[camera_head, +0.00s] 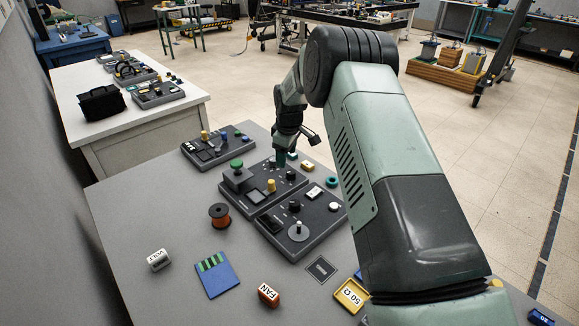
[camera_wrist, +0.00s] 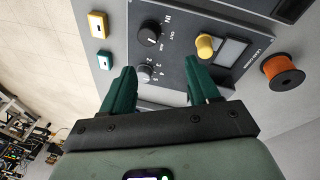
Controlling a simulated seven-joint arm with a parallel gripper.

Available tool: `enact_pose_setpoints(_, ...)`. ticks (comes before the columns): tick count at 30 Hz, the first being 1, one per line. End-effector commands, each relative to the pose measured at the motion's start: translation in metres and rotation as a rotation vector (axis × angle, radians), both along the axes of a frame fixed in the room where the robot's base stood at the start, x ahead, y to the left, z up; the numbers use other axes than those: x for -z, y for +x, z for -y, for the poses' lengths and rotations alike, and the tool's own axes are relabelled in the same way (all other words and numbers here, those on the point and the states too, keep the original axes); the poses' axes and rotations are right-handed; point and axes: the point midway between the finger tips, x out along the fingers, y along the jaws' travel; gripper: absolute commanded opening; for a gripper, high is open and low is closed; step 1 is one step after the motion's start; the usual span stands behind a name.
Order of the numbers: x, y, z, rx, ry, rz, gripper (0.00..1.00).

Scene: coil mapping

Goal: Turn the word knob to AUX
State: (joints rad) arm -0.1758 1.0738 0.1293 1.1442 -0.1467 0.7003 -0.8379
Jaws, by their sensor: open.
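The word knob (camera_wrist: 148,33) is a round black knob on the dark panel (camera_wrist: 180,22), with the words IN, OUT and what looks like AUX printed around it. Its pointer direction is too small to tell surely. In the head view the word knob (camera_head: 291,174) shows just in front of my gripper (camera_head: 281,158). In the wrist view my gripper (camera_wrist: 160,72) is open and empty, with its green fingers spread over the panel. A number dial (camera_wrist: 145,73) shows between the fingers, partly hidden. The word knob lies beyond the fingertips, apart from them.
A yellow knob (camera_wrist: 206,45) stands beside the word knob, near the right finger. A green knob (camera_head: 237,164) stands on a raised box. Other panels (camera_head: 218,143) flank this one. Yellow (camera_head: 307,166) and teal (camera_head: 292,156) blocks lie beside it; a copper spool (camera_head: 219,215) stands left.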

Motion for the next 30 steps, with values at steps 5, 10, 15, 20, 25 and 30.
enact_pose_setpoints(5, -0.009, -0.006, 0.028, 0.471, 0.235, 0.026, 0.6)
enact_pose_setpoints(10, -0.006, -0.006, 0.035, 0.614, 0.301, 0.031, 0.6)
enact_pose_setpoints(15, 0.018, 0.002, 0.03, 0.613, 0.299, 0.03, 0.6)
enact_pose_setpoints(20, 0.047, 0.013, 0.024, 0.609, 0.298, 0.031, 0.6)
enact_pose_setpoints(25, 0.073, 0.023, 0.019, 0.608, 0.298, 0.032, 0.6)
enact_pose_setpoints(30, 0.086, 0.028, 0.016, 0.607, 0.298, 0.033, 0.6)
